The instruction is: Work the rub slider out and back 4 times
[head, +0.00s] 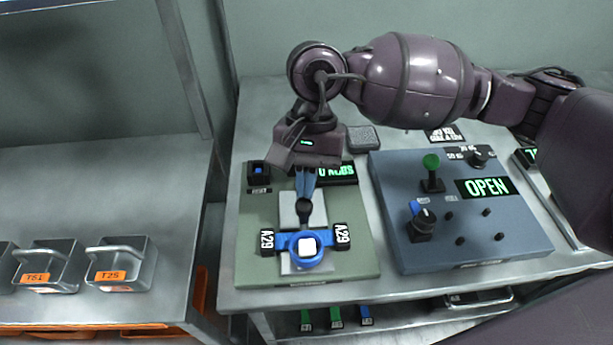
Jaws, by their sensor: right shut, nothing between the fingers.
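A green-grey base plate (352,272) carries a pale track strip (288,210). A partly covered display (338,173) behind reads about "0 RUBS". My left gripper is not in view.
A blue-grey control box (395,235) with a green knob (432,163), black dials and an OPEN display (486,187) stands to the right.

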